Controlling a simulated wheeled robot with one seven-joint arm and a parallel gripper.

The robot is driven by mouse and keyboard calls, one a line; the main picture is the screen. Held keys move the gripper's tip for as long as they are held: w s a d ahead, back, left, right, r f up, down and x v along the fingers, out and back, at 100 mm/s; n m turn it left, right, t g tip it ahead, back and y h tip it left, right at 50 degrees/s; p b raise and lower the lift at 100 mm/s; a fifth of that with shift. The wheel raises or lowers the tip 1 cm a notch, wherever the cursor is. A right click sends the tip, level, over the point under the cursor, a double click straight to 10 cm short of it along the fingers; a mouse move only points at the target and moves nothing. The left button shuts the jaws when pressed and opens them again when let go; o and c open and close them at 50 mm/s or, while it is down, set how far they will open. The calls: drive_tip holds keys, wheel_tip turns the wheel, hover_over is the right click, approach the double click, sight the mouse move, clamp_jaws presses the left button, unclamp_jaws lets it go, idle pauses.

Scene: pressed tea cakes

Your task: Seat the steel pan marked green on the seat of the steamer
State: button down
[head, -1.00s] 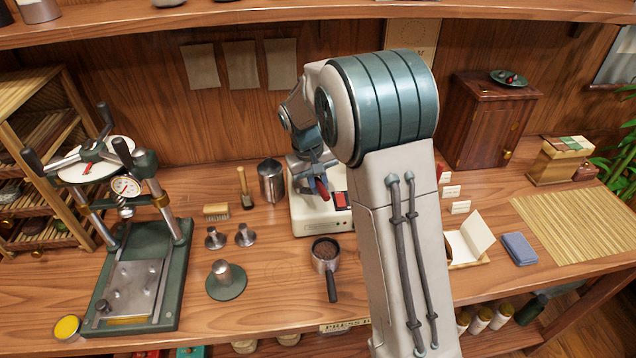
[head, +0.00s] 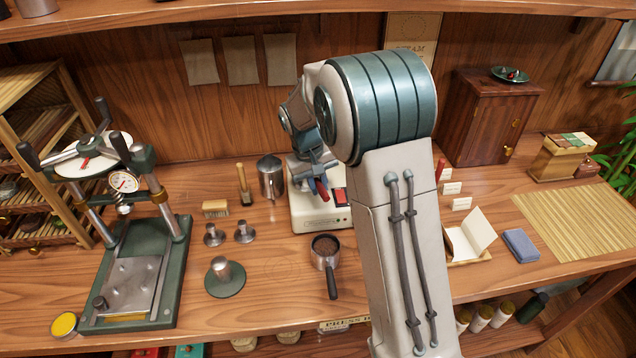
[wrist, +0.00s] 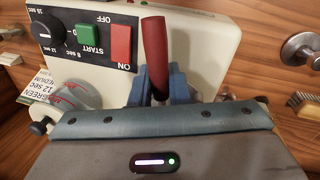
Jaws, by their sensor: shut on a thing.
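The cream steamer (head: 306,217) stands on the bench behind my arm; its panel with knob, green START and red ON switch shows upside down in the wrist view (wrist: 195,18). My gripper (head: 312,172) is at the steamer's left front. In the wrist view its blue fingers (wrist: 180,92) are shut around the base of a red handle (wrist: 157,50). What the handle belongs to is hidden. A steel pan (head: 325,247) with a dark handle, full of brown leaf, stands on the bench in front of the steamer, apart from my gripper. No green mark shows on it. The steamer's seat is hidden.
A green press (head: 150,270) stands at the left. Label cards (head: 452,188), an open booklet (head: 470,238) and a bamboo mat (head: 580,220) are at the right.

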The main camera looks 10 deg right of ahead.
drive_tip(key=c, duration=1.3)
unclamp_jaws()
wheel_tip(320, 180, up, 12)
drive_tip(key=a+b, duration=0.1)
drive_tip(key=a, duration=0.2)
drive_tip(key=s+d+r, duration=0.3)
drive_tip(key=s, duration=0.3)
drive_tip(key=s+d+f+m+t+y, duration=0.1)
drive_tip(key=s+d+f, duration=0.1)
drive_tip(key=s, duration=0.9)
drive_tip(key=s+d+f+m+t+y, duration=0.1)
drive_tip(key=s+d+f, duration=0.2)
drive_tip(key=s, duration=0.8)
drive_tip(key=shift+d+f+t, duration=0.15)
drive_tip(key=shift+f+t, duration=0.15)
